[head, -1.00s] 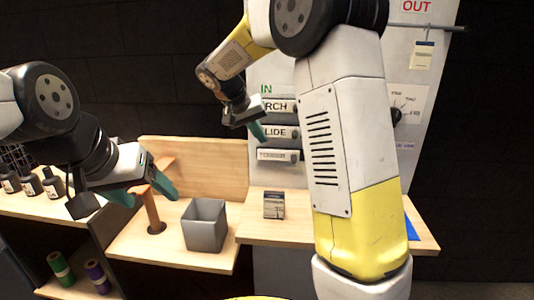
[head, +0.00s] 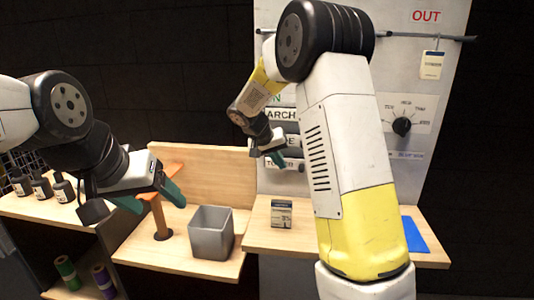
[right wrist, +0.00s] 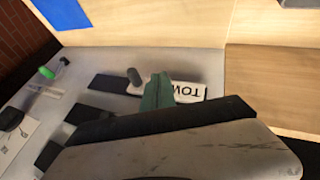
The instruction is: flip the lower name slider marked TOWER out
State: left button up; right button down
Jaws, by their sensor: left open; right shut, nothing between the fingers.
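The lower name slider marked TOWER (right wrist: 190,92) shows upside down in the right wrist view, its last letters hidden. A dark round knob (right wrist: 135,76) stands at its left end there. My right gripper (right wrist: 158,92) is shut and empty, its green fingertips between the knob and the lettering. I cannot tell whether they touch. In the head view my right gripper (head: 280,158) is in front of the slider and hides most of it. My left gripper (head: 150,198) is open and empty, far to the left near a wooden post.
The ARCH slider (head: 282,114) and another slider sit above on the grey board. OUT (head: 426,16) is printed top right, above a hanging tag (head: 432,65). A dial (head: 402,126) is at right. A grey bin (head: 211,232) and small box (head: 281,213) stand below.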

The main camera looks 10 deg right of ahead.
aim_at(292, 164)
jog(key=shift+s+d+f, duration=0.1)
jog(key=shift+d+f, duration=0.1)
jog(key=shift+d, duration=0.8)
jog(key=shift+s+d+f, duration=0.1)
jog(key=shift+d+f, duration=0.1)
jog(key=shift+d, duration=0.8)
jog(key=s+d, duration=0.3)
jog(key=d, duration=0.8)
jog(key=shift+s+d, duration=0.1)
